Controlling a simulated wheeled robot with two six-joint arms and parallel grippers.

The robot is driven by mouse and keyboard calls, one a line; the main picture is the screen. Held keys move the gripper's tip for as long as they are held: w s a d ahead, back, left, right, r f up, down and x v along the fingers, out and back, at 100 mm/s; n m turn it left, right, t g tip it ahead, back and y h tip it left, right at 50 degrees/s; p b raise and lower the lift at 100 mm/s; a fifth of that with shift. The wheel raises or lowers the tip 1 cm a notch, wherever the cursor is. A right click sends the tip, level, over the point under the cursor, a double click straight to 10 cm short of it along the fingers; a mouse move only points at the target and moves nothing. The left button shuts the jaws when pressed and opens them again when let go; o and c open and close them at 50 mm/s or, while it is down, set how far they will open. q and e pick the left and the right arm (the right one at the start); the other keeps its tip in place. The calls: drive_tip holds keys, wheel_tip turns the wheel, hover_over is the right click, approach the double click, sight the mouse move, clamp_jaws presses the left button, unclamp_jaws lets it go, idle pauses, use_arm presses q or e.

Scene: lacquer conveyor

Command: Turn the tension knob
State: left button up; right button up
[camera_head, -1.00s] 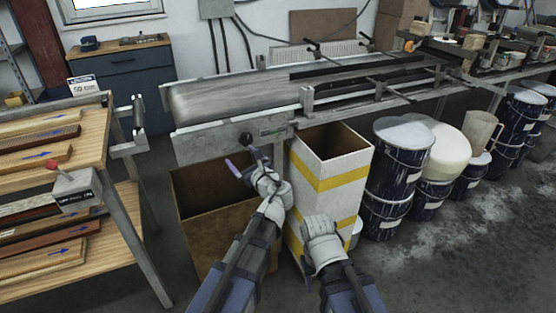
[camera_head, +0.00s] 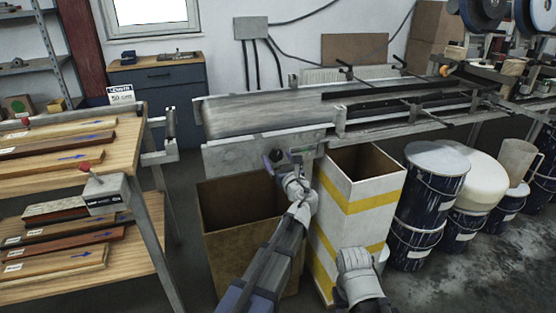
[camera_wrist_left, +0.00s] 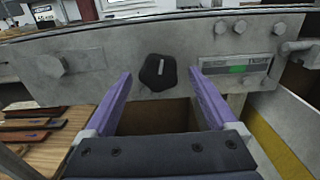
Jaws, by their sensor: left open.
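The black tension knob (camera_head: 276,156) sits on the grey side plate of the conveyor (camera_head: 225,157). In the left wrist view the knob (camera_wrist_left: 158,72) is many-sided, with a pale line mark on its face. My left gripper (camera_head: 282,161) is open in front of the plate. In the wrist view its purple fingers (camera_wrist_left: 160,76) stand to the left and right of the knob, with a gap on each side. A small gauge with a green band (camera_wrist_left: 237,69) is right of the knob. My right gripper (camera_head: 357,272) is low in front; its fingers are hidden.
An open brown box (camera_head: 240,235) and a white box with yellow bands (camera_head: 345,215) stand below the conveyor. Blue drums (camera_head: 428,190) stand to the right. A rack of wood strips (camera_head: 135,150) is at left.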

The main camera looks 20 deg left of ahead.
use_arm(q)
drive_tip(key=shift+w+a, duration=0.25)
drive_tip(key=shift+w, duration=0.05)
drive_tip(key=shift+c, duration=0.2)
drive_tip(key=c, duration=1.3)
